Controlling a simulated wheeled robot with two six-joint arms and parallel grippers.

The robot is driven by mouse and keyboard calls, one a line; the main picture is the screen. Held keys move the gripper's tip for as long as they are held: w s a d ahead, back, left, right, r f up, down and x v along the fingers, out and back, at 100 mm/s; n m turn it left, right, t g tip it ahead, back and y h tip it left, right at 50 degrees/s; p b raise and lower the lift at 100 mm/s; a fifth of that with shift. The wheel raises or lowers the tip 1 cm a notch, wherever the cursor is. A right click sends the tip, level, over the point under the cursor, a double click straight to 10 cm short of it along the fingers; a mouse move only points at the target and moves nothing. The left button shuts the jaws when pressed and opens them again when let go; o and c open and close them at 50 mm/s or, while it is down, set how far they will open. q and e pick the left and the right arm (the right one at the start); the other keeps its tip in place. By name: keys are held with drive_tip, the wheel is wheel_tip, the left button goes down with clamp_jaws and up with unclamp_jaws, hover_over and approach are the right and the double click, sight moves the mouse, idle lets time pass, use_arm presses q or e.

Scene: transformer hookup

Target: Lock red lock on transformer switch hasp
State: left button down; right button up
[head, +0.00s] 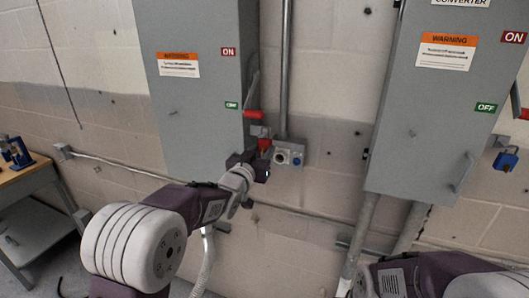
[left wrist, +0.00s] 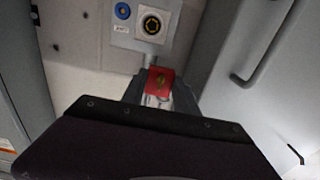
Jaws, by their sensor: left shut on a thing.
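The red lock (head: 264,144) is in my left gripper (head: 262,158), just below the grey hasp (head: 260,131) on the right side of the left grey cabinet. In the left wrist view the red lock (left wrist: 160,80) sits between the two dark fingers of my left gripper (left wrist: 160,92). The switch's red handle (head: 253,114) is just above the hasp, near the green label. I cannot tell whether the lock's shackle passes through the hasp. My right arm shows at the lower right, but its gripper is out of view.
A small grey outlet box (head: 289,153) on a conduit is close to the right of the lock. A wooden workbench (head: 28,178) is at the far left.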

use_arm(q)
drive_tip(key=shift+a+f+b, duration=0.1)
drive_tip(key=shift+f+b, duration=0.9)
idle(0.8)
drive_tip(key=c, duration=0.9)
unclamp_jaws()
drive_tip(key=shift+o, duration=0.2)
drive_tip(key=shift+b+v, duration=1.3)
drive_tip(key=shift+v, duration=1.25)
